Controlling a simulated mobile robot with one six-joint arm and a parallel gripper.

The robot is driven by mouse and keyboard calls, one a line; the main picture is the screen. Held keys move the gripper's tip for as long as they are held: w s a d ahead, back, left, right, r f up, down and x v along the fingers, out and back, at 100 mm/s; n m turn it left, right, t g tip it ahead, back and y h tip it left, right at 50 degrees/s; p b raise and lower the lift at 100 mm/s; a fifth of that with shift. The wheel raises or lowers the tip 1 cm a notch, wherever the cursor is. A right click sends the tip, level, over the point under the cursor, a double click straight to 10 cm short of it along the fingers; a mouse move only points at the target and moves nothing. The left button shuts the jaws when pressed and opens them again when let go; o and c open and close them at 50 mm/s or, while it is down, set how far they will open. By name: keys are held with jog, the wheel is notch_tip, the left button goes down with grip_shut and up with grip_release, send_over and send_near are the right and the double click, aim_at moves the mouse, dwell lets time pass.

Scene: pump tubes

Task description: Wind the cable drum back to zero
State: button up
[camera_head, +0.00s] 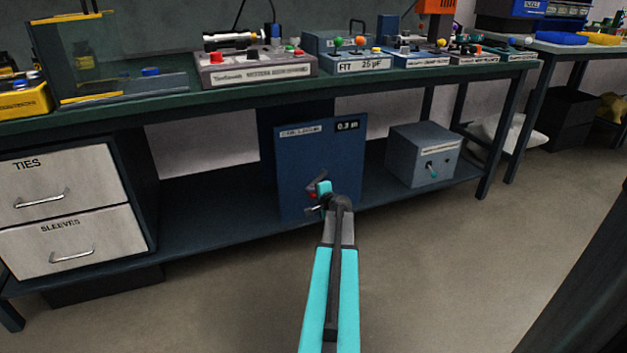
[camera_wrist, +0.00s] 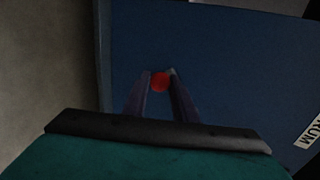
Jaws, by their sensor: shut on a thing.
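The cable drum unit (camera_head: 290,165) is a blue box standing on the lower shelf under the bench. Its white label (camera_head: 300,130) is at the top left of its front and its small dark display (camera_head: 347,125) at the top right seems to read 0.3 m. A red knob (camera_head: 312,195) sits low on the front. My gripper (camera_head: 314,198) is at this front, shut on the red knob. In the wrist view the red knob (camera_wrist: 160,82) shows between my two fingertips. The crank arm behind the knob is hidden.
A grey box (camera_head: 422,155) with a small teal-tipped lever stands to the right on the shelf. White drawers (camera_head: 70,190) marked TIES and SLEEVES stand to the left. Several devices stand on the bench top (camera_head: 210,95). The floor in front is clear.

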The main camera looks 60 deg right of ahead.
jog(key=shift+f, duration=0.1)
jog(key=shift+s+d+f+b, duration=0.35)
jog(key=shift+d+f+b, duration=0.1)
jog(key=shift+b, duration=0.1)
jog(key=shift+s+d+f+b, duration=0.4)
jog(key=shift+d+f+b, duration=0.05)
jog(key=shift+d+f, duration=0.1)
dwell(0.6)
jog(key=shift+s+d+f+b, duration=0.3)
jog(key=shift+s+d+b, duration=0.1)
jog(key=shift+d, duration=0.15)
